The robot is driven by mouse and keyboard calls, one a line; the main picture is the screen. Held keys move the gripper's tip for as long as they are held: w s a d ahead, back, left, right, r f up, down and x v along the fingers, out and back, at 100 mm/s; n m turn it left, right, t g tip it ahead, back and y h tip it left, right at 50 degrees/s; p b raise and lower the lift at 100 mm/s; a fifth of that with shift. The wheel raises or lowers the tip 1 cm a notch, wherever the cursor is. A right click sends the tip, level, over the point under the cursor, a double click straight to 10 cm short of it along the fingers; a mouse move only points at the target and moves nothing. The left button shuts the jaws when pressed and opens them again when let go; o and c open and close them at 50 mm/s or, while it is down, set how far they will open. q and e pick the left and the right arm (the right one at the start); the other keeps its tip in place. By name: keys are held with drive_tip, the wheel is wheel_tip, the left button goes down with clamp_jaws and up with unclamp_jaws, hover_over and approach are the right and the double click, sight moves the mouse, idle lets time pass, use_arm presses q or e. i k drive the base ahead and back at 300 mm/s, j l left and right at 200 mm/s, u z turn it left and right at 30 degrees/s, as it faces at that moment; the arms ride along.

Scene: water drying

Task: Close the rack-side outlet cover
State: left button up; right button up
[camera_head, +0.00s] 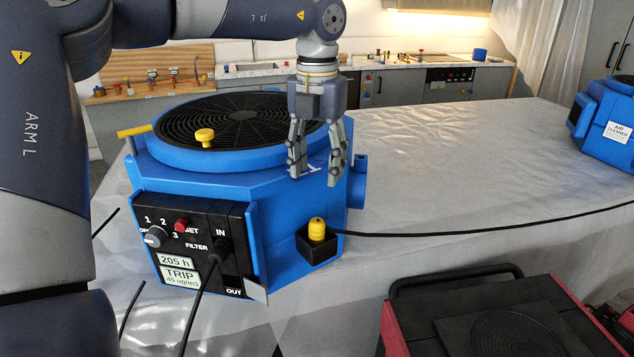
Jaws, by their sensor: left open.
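A blue air machine (180,180) stands on the sheeted table, with a round black grille on top. Its dark front panel (188,212) has a knob, a red button and sockets marked IN and OUT. A black plug and cable sit at IN. A small grey flap (257,290) sticks out at an angle beside the OUT label; I cannot tell for sure that it is the outlet cover. My left gripper (317,176) is open and empty, pointing down in front of the machine's upper right edge, well above the flap. My right gripper is out of view.
A yellow plug (317,229) sits in a black holder low on the machine, near a black cable running right. A red-and-black case (480,320) stands at the lower right. Another blue unit (605,125) is at the far right.

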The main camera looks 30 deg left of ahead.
sight(258, 292)
drive_tip(key=k+l, duration=0.8)
drive_tip(key=k, duration=0.05)
